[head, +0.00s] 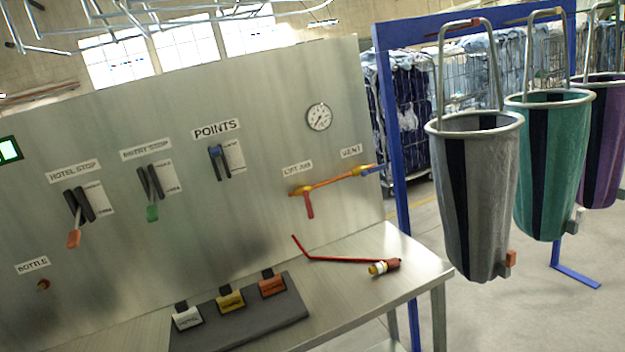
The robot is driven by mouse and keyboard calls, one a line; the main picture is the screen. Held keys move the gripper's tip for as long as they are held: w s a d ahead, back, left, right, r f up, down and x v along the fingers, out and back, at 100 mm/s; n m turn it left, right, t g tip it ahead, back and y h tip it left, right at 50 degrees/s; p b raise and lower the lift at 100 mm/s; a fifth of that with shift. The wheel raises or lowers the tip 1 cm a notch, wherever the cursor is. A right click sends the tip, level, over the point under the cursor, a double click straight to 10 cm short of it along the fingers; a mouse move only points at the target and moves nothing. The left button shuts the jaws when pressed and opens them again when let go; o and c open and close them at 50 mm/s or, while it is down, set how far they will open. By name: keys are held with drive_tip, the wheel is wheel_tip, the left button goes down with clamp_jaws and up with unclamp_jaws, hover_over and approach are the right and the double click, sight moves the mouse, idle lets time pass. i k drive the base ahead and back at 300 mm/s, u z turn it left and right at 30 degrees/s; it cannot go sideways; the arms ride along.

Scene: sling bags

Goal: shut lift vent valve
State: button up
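The vent valve (359,171) is at the right end of a short copper pipe on the steel panel, under a label reading VENT. Its blue handle (373,169) points right, roughly in line with the pipe. Left of it on the same pipe is the lift air valve (300,191), with a yellow body and a red handle (310,206) hanging down across the pipe. My gripper is not in view, and nothing touches either valve.
A steel bench (360,255) juts out below the panel. A blue post (391,150) and hanging sling bags (476,190) stand to the right.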

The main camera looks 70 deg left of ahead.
sight(379, 167)
drive_tip(key=u, duration=1.1)
drive_tip(key=k, duration=0.55)
drive_tip(key=u, duration=0.5)
drive_tip(key=i, duration=0.55)
drive_tip(key=z, duration=0.1)
drive_tip(key=k, duration=0.4)
drive_tip(key=z, duration=0.7)
drive_tip(key=i, duration=1.45)
drive_tip(key=u, duration=0.4)
